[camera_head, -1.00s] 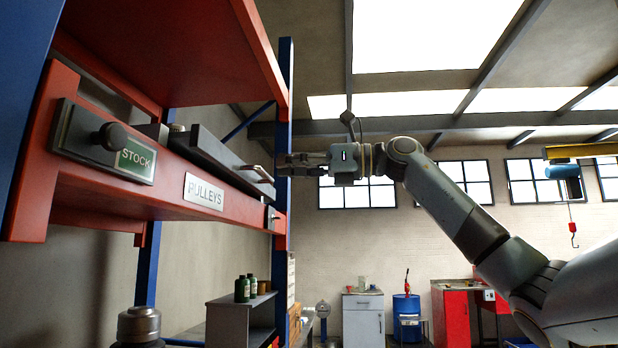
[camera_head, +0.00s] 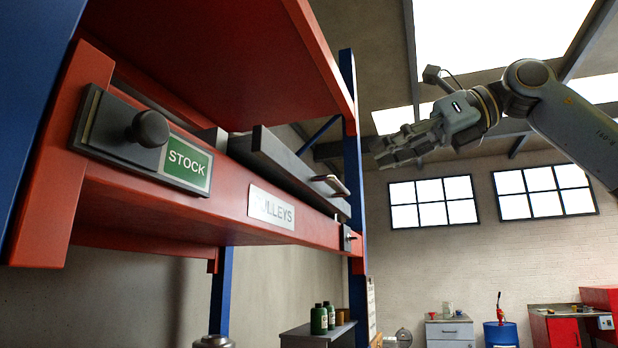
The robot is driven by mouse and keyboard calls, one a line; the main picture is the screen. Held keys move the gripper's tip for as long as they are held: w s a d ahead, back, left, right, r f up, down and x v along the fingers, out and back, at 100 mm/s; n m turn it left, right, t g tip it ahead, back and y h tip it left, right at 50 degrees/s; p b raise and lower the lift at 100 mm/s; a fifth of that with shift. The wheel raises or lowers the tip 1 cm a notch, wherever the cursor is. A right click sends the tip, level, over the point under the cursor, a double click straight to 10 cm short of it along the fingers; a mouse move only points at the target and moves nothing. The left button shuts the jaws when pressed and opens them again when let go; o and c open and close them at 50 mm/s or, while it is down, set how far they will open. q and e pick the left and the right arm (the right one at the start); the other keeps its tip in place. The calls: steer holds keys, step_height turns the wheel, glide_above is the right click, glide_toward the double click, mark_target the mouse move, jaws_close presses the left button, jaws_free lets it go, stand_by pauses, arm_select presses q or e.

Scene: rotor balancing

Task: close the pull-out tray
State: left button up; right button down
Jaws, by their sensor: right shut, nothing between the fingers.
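The pull-out tray (camera_head: 290,165) is a dark grey tray on the red shelf, above the white PULLEYS label (camera_head: 271,207). Its light bar handle (camera_head: 331,183) is at its right end. The tray's front end sits close to the shelf's right end; how far it is out I cannot tell. My right gripper (camera_head: 385,152) is shut and empty, in the air to the right of the handle and a little higher, apart from it. My left gripper is not in view.
A dark plate with a round knob (camera_head: 149,129) and a green STOCK sign (camera_head: 187,163) is on the shelf's near end. A blue post (camera_head: 352,130) stands by the tray's front. Green bottles (camera_head: 319,319) stand lower down. The air right of the shelf is open.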

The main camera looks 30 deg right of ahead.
arm_select(q)
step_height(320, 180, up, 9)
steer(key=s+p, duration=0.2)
steer(key=p, duration=0.6)
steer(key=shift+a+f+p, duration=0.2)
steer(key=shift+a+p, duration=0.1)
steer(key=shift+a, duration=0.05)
arm_select(e)
steer(key=r+x, duration=0.2)
steer(key=x, duration=1.1)
steer(key=shift+a, duration=0.3)
steer(key=shift+w, duration=0.15)
